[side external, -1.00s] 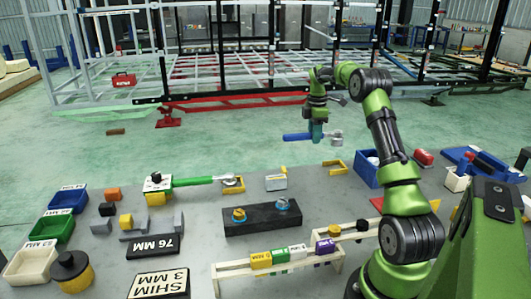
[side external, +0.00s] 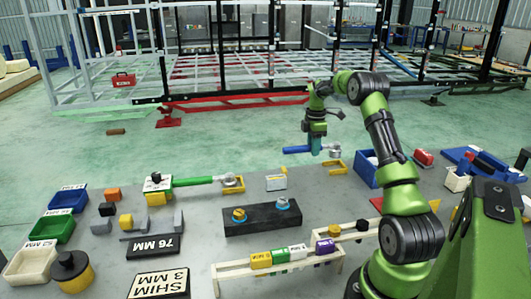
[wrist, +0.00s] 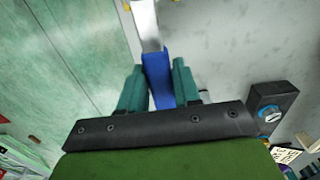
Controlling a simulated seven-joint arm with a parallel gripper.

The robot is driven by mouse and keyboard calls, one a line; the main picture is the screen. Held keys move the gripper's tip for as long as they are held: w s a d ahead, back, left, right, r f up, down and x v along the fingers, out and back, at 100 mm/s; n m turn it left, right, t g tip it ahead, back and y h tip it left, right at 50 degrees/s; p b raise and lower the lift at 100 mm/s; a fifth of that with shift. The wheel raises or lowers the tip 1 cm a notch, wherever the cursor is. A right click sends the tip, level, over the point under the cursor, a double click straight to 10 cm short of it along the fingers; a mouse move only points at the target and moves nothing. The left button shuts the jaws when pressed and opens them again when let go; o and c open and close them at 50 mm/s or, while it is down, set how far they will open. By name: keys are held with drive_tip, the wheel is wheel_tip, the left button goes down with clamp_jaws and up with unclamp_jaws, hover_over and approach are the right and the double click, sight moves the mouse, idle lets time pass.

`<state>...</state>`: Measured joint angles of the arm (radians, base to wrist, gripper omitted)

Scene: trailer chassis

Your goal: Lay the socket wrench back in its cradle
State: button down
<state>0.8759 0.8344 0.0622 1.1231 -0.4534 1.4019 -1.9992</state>
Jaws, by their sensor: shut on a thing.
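The socket wrench has a blue handle (side external: 297,150) and a silver head (side external: 335,152). My gripper (side external: 316,148) is shut on the blue handle and holds the wrench roughly level above the far side of the table. In the wrist view the blue handle (wrist: 158,80) sits between the teal fingers of my gripper (wrist: 158,74), with the silver end beyond it. A yellow bracket (side external: 337,168) and a pale block with a yellow part (side external: 276,182) stand below the wrench and look like its cradle. The wrench appears apart from both.
A green-handled wrench (side external: 195,181) lies across a similar block and yellow bracket to the left. A black block with two sockets (side external: 262,219) stands nearer the front. A blue bin (side external: 367,172) stands to the right. Bare grey table lies between these things.

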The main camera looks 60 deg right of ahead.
drive_tip(key=shift+f, duration=2.75)
drive_tip(key=shift+c, duration=1.2)
unclamp_jaws()
drive_tip(key=shift+f, duration=0.1)
drive_tip(key=shift+r, duration=4.05)
